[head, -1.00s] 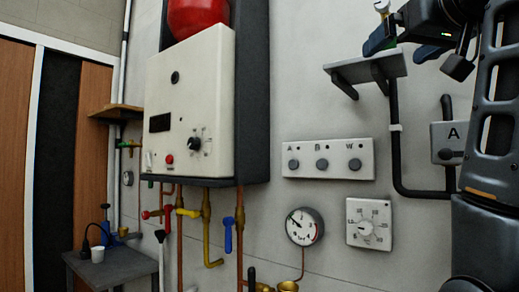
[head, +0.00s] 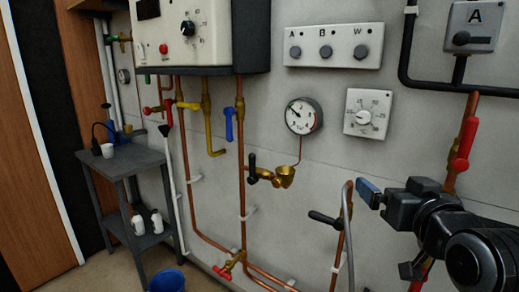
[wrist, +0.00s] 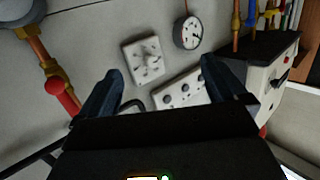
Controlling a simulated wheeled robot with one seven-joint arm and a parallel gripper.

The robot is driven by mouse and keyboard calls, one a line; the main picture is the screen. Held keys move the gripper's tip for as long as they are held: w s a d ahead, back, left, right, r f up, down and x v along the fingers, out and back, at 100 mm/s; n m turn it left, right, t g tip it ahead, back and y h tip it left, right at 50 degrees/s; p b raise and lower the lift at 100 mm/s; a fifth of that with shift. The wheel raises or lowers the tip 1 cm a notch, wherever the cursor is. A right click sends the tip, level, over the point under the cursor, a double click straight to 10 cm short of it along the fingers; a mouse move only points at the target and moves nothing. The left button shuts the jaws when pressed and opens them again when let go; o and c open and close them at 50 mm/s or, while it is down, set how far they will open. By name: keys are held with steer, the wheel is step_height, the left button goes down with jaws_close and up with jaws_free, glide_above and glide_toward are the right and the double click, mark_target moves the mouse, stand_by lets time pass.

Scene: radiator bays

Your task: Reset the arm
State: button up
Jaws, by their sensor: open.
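My gripper (head: 369,193) is at the lower right of the head view, with my dark arm reaching in from the right edge. Its blue fingers appear edge-on there, in front of the wall pipes. In the wrist view my gripper (wrist: 163,84) shows two blue fingers spread well apart, with nothing between them. The dial thermostat (wrist: 148,60) and the three-knob panel (wrist: 180,92) lie on the wall beyond the fingers. No held object shows.
A gauge (head: 303,116), the dial thermostat (head: 367,113) and the three-knob panel (head: 333,45) are on the wall. A red-handled valve (head: 464,143) is near my arm. A black-handled valve (head: 325,218) lies left of my gripper. A grey side table (head: 122,160) stands left.

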steer(key=s+a+f+g, duration=0.1)
steer(key=s+f, duration=1.7)
steer(key=s, duration=0.3)
steer(key=f+v, duration=0.2)
steer(key=v, duration=1)
steer(key=s+a+f+v, duration=0.1)
steer(key=f+v, duration=0.2)
steer(key=v, duration=0.8)
steer(key=shift+s+a+r+g, duration=0.25)
steer(key=shift+s+r+g, duration=0.05)
steer(key=shift+s+g, duration=0.1)
